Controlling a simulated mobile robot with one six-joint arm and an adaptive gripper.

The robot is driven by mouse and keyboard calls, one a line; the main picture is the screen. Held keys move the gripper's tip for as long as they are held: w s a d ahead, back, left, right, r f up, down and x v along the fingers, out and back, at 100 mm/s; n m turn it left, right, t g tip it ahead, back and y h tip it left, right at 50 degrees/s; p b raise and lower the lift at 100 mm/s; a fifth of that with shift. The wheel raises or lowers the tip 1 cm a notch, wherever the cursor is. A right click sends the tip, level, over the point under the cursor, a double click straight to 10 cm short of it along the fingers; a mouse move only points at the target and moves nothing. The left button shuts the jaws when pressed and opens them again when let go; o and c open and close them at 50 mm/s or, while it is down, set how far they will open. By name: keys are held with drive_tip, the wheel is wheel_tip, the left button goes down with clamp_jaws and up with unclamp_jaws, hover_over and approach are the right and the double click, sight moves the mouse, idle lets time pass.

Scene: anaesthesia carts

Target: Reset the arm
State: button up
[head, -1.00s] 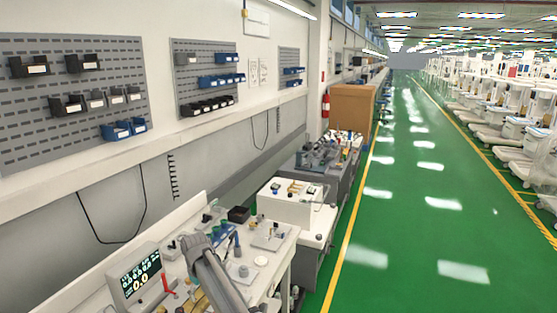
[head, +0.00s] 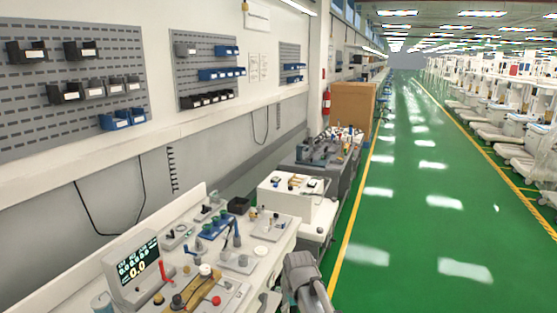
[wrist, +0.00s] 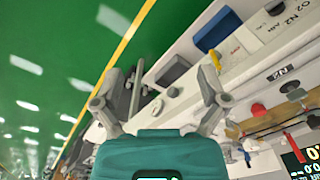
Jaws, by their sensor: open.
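My gripper (wrist: 165,82) shows in the wrist view with its two grey fingers spread wide and nothing between them. Its teal body (wrist: 160,155) fills the bottom of that view. In the head view a grey part of my arm (head: 303,282) shows at the bottom centre, at the bench's right edge beside the green floor. The gripper's fingers cannot be made out clearly there. The workbench (head: 262,262) lies to the left of the arm.
A monitor (head: 138,268) and a red-knobbed fixture (head: 215,300) stand on the bench. A white box-topped station (head: 290,205) stands beyond it. The green aisle (head: 410,220) on the right is clear; carts (head: 520,130) line its far side.

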drive_tip(key=s+d+f+m+b, duration=0.2)
drive_tip(key=s+d+f+m, duration=0.1)
drive_tip(key=s+d, duration=0.6)
drive_tip(key=shift+d+f+m+b, duration=0.15)
drive_tip(key=shift+d+m+b, duration=0.2)
drive_tip(key=shift+d, duration=0.9)
idle(2.4)
